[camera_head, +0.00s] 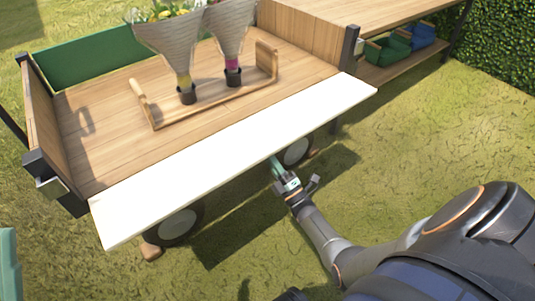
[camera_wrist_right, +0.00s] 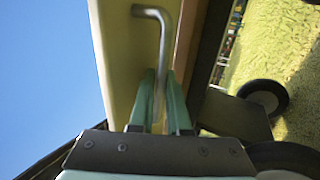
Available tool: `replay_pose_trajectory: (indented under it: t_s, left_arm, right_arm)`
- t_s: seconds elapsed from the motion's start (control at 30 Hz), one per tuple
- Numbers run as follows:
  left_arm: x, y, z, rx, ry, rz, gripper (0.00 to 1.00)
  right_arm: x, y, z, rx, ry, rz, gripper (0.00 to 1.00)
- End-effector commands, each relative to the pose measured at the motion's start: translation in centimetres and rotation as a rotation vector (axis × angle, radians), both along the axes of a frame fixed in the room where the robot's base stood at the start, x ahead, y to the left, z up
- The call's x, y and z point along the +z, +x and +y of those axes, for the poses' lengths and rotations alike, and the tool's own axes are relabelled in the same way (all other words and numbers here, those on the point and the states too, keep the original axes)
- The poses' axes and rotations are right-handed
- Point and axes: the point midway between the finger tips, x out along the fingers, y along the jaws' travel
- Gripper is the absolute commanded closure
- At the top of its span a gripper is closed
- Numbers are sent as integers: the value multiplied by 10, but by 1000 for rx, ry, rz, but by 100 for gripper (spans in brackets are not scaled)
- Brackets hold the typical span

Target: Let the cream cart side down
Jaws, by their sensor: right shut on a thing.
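The cream cart side (camera_head: 235,150) is swung outward from the cart bed along its near edge, with its broad face showing in the head view. Its exact angle is hard to tell. In the right wrist view the cream side (camera_wrist_right: 118,60) fills the upper middle, with a bent grey metal handle (camera_wrist_right: 163,45) on it. My right gripper (camera_head: 280,170) is at the outer edge of the side, near its middle. Its teal fingers (camera_wrist_right: 162,105) are shut on the handle. A teal piece, seemingly my left gripper (camera_head: 9,265), is cut off at the left edge.
The cart bed (camera_head: 85,125) holds a wooden carrier (camera_head: 205,107) with two wrapped bouquets (camera_head: 165,45). Cart wheels (camera_head: 178,226) stand under the cream side. A wooden table (camera_head: 330,15) with a lower shelf of crates (camera_head: 390,46) stands behind. The grass in front is open.

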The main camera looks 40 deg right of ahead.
Motion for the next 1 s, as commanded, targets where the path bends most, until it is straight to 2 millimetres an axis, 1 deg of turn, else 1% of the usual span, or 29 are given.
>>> replay_pose_trajectory:
  t_s: [0.03,0.1,0.13,0.23,0.43,0.57,0.67,0.9,1.0]
  left_arm:
    - [0,0,0,0,0,0,100]
    - [0,0,0,1,1,0,100]
    - [0,0,0,1,1,0,100]
    - [0,0,0,1,1,0,100]
    - [0,0,0,1,1,0,100]
    - [1,0,0,1,1,0,100]
    - [1,0,0,1,1,0,100]
    - [0,0,0,1,1,0,100]
    - [0,0,0,0,1,0,100]
  right_arm:
    - [5,1,-3,-4,-4,-14,100]
    - [6,1,-3,-3,-3,-14,100]
    - [6,1,-3,-3,-3,-14,84]
    - [5,1,-3,-3,-3,-13,73]
    - [4,0,-2,-2,-2,-12,73]
    - [-2,-10,-2,-3,-1,-8,73]
    - [-11,-26,-3,-2,-2,-4,73]
    - [-38,-73,-4,-2,-1,1,73]
    - [-46,-89,-5,-2,-1,-1,73]
